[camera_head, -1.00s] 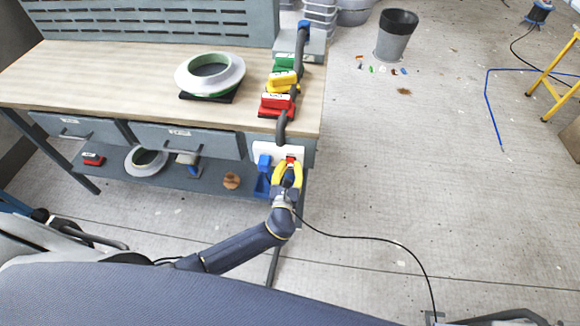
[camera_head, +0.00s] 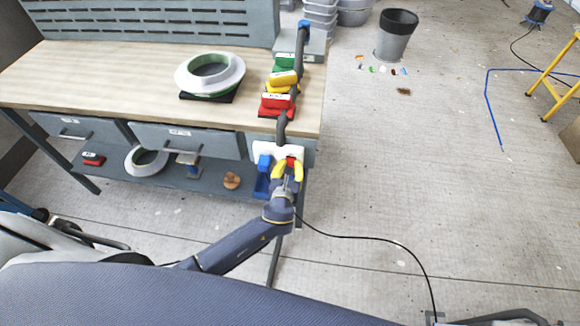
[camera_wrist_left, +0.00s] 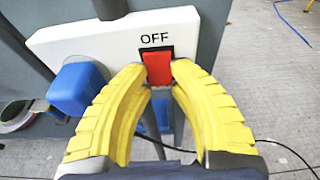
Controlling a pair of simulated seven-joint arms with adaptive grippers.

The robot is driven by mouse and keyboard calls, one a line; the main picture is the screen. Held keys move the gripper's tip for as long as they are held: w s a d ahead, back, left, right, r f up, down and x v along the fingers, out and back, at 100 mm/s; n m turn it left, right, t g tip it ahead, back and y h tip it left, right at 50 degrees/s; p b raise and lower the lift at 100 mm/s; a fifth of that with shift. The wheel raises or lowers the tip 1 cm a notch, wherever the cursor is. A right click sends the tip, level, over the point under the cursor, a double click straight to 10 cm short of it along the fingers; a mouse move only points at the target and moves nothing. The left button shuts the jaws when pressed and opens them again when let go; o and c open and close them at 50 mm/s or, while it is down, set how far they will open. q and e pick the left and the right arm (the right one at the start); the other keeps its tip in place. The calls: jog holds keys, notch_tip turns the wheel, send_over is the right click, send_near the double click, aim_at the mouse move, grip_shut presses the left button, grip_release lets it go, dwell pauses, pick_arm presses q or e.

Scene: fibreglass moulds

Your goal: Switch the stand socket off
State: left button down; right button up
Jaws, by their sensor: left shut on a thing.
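The stand socket (camera_head: 258,149) is a white panel on the workbench's front right corner. It fills the upper part of the left wrist view (camera_wrist_left: 95,48). Its red rocker switch (camera_wrist_left: 157,66) sits below the black word OFF. A blue plug (camera_wrist_left: 78,88) is in the socket left of the switch. My left gripper (camera_head: 288,164) has yellow fingers. In the left wrist view its fingertips (camera_wrist_left: 160,72) are closed in on both sides of the red switch, partly covering it. The switch's exact tilt is hard to tell. My right gripper is not in view.
The workbench (camera_head: 130,65) carries a round mould (camera_head: 236,80) and red, yellow and green items (camera_head: 277,101) near its right edge. A dark hose (camera_head: 282,125) runs down to the socket. A black cable (camera_head: 350,238) lies on the floor. The floor right of the bench is largely clear.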

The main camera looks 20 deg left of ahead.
pick_arm(q)
jog(key=shift+a, duration=0.1)
jog(key=c, duration=1.2)
grip_release()
jog(key=shift+o, duration=0.2)
jog(key=v, duration=1.2)
